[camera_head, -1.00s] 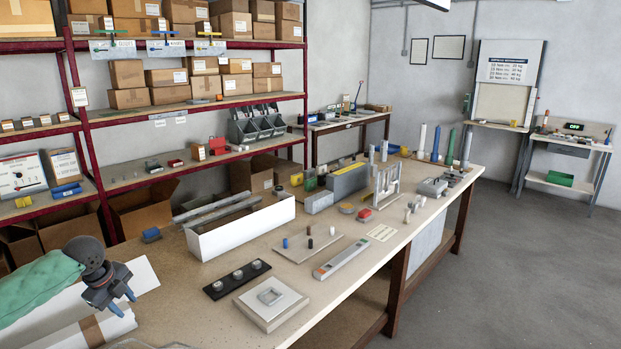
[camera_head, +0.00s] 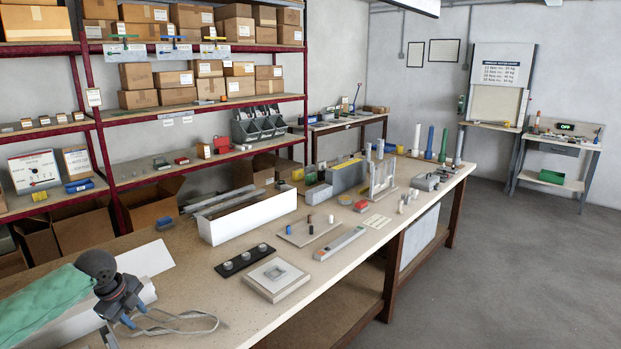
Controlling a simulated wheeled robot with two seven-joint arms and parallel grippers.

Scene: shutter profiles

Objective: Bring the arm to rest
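My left arm comes in from the lower left, wrapped in a green sleeve. My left gripper (camera_head: 136,315) is dark grey with blue fingertips. The fingertips stand apart, with nothing visible between them. My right gripper is not in view.
A black strip with round knobs (camera_head: 244,260) and a pale square plate (camera_head: 275,279) lie right of the gripper. Fixtures and upright tubes (camera_head: 430,142) crowd the far end. Shelves with cartons (camera_head: 158,97) stand behind. Bare bench lies between cable and plate.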

